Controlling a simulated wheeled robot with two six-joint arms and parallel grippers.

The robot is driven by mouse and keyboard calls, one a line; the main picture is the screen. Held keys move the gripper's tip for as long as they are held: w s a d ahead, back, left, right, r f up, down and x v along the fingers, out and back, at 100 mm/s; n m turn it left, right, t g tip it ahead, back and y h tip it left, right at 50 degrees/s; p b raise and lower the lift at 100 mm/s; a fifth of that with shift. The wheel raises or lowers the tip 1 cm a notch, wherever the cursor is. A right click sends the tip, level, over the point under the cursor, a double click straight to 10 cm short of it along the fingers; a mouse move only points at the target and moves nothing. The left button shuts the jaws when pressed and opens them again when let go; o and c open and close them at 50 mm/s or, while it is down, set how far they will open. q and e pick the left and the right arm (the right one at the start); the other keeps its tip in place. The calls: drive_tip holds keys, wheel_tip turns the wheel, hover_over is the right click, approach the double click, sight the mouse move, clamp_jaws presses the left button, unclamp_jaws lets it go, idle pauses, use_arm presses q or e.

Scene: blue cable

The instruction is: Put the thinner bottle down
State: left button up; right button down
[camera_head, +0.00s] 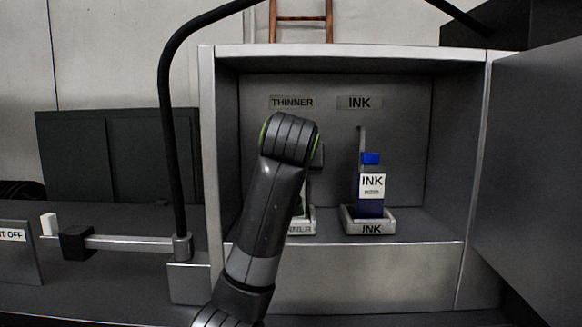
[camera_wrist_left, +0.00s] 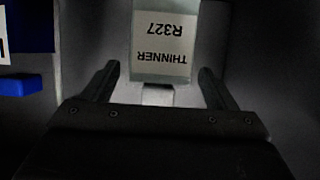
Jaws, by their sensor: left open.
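The thinner bottle (camera_wrist_left: 165,40), with a pale label reading THINNER R327, shows upside down at the top middle of the left wrist view. My left gripper (camera_wrist_left: 158,70) is open, with one finger on each side of the bottle's cap end and visible gaps between. In the head view my left arm covers most of the bottle and the gripper. The thinner holder (camera_head: 301,228), its label partly covered, sits on the cabinet floor below the THINNER sign (camera_head: 292,102). Whether the bottle rests fully in it is hidden. My right gripper is not in view.
The blue ink bottle (camera_head: 370,208) stands in its INK holder (camera_head: 370,228) to the right; its blue cap (camera_wrist_left: 20,85) shows at the left of the wrist view. The cabinet's walls (camera_head: 209,150) and open door (camera_head: 530,170) bound the space. A black cable (camera_head: 166,110) hangs left.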

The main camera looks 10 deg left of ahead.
use_arm(q)
drive_tip(key=p+v, duration=0.4)
drive_tip(key=v, duration=0.4)
drive_tip(key=shift+r, duration=0.2)
